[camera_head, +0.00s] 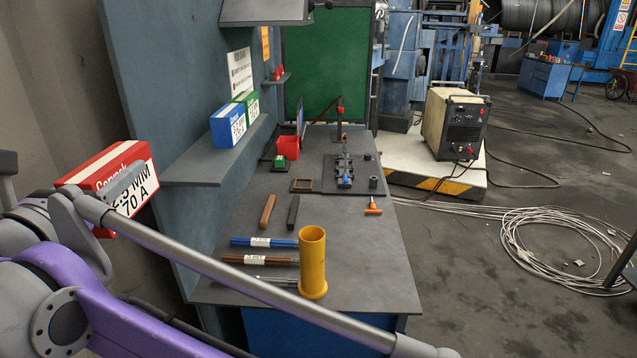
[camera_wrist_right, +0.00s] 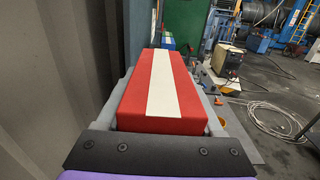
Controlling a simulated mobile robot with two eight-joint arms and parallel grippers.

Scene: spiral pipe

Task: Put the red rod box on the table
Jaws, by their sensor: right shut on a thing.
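The red rod box (camera_head: 105,168), red with a white stripe and a white label reading "70 A", is at the left of the head view, off the table's left side. My right gripper (camera_head: 110,184) is shut on it and holds it in the air. In the right wrist view the box (camera_wrist_right: 165,85) lies between the grey fingers of the right gripper (camera_wrist_right: 166,105). The box hides part of the fingers. The grey table (camera_head: 350,245) stands in the middle of the head view. My left gripper is not in view.
A blue box (camera_head: 228,126) and a green box (camera_head: 251,108) stand on the wall shelf (camera_head: 195,170). On the table are a yellow cup (camera_head: 312,262), blue rods (camera_head: 262,242), brown rods (camera_head: 258,260) and a red container (camera_head: 288,147). The table's right front is clear.

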